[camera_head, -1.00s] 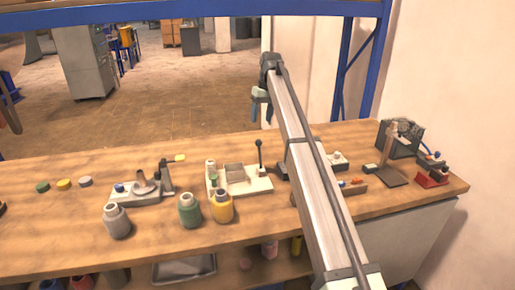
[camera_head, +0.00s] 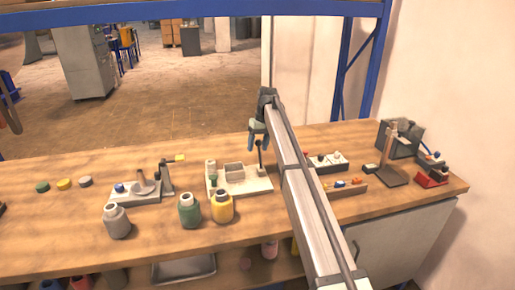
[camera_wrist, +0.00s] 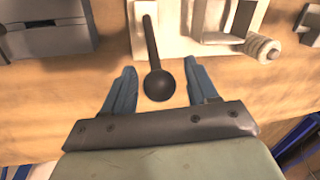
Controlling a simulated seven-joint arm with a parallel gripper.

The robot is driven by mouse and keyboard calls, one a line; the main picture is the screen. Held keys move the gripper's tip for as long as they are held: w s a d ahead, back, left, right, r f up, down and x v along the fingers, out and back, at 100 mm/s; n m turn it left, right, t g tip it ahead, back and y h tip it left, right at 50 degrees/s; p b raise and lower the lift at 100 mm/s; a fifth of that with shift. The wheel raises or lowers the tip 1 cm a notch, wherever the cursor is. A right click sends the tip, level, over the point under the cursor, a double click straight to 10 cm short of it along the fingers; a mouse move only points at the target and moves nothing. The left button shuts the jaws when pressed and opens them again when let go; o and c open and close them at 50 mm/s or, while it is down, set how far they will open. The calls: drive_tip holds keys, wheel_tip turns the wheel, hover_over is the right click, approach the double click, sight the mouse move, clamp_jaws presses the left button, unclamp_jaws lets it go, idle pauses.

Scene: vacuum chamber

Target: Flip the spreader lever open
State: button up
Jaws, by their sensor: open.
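The spreader lever is a black rod with a round black knob (camera_wrist: 159,84), standing on a white base (camera_head: 245,187) with block-shaped parts. In the wrist view the lever runs from the base down toward my gripper, and the knob lies between the two blue fingers. My gripper (camera_wrist: 160,68) is open, with one finger on each side of the knob and visible gaps to both. In the head view my gripper (camera_head: 258,142) is at the lever (camera_head: 260,158) and partly covers its upper end.
A device with a dish (camera_head: 140,191) is to the left. A tray of small coloured parts (camera_head: 340,185) and a stand (camera_head: 393,172) are to the right.

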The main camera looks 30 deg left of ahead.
drive_tip(key=shift+s+a+f, duration=0.1)
drive_tip(key=shift+f, duration=0.55)
clamp_jaws()
idle(0.4)
